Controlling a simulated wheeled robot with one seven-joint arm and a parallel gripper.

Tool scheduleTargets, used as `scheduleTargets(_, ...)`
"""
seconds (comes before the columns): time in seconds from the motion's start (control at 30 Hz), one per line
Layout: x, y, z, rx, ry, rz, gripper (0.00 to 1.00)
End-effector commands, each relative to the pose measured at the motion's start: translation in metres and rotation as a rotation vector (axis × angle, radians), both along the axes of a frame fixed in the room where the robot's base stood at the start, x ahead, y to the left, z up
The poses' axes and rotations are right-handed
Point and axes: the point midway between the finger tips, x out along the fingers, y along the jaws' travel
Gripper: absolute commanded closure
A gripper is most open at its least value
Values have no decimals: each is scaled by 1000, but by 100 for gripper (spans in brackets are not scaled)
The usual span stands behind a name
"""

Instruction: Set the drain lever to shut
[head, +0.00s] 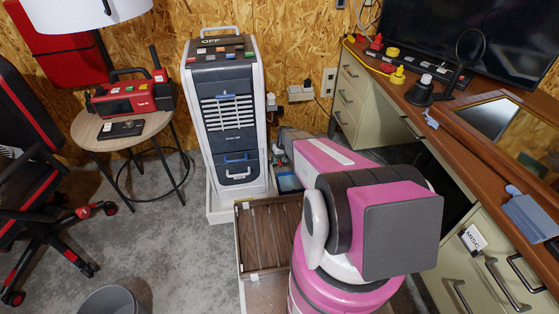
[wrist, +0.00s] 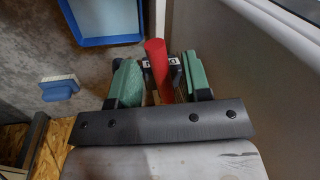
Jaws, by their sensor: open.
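A red lever handle (wrist: 156,60) shows in the wrist view, beside a pale wall or panel at the right. I take it to be the drain lever. My gripper (wrist: 160,80) is open, with one green-padded finger on each side of the red handle and gaps visible between. I cannot tell how deep the handle sits between the fingers. A small dark bracket with pale marks lies just behind the handle. In the head view, the grey-and-white air cooler (head: 228,125) stands against the wall. The lever and my fingertips are hidden there behind my pink arm and the cooler.
A blue tray (wrist: 103,22) lies on the floor near the gripper. A blue-and-white brush-like item (wrist: 60,86) is at left. A round stool (head: 128,130) is left, the desk (head: 420,98) right.

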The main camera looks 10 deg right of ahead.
Motion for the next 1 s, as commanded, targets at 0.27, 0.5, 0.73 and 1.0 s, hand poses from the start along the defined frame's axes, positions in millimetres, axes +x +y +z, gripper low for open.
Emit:
scheduleTargets(0.27,0,0,0,0,0,0,100)
scheduleTargets(0.5,-1,2,0,0,0,-43,100)
scheduleTargets(0.73,-3,10,0,0,0,-197,100)
scheduleTargets(1.0,-2,11,0,1,1,-235,100)
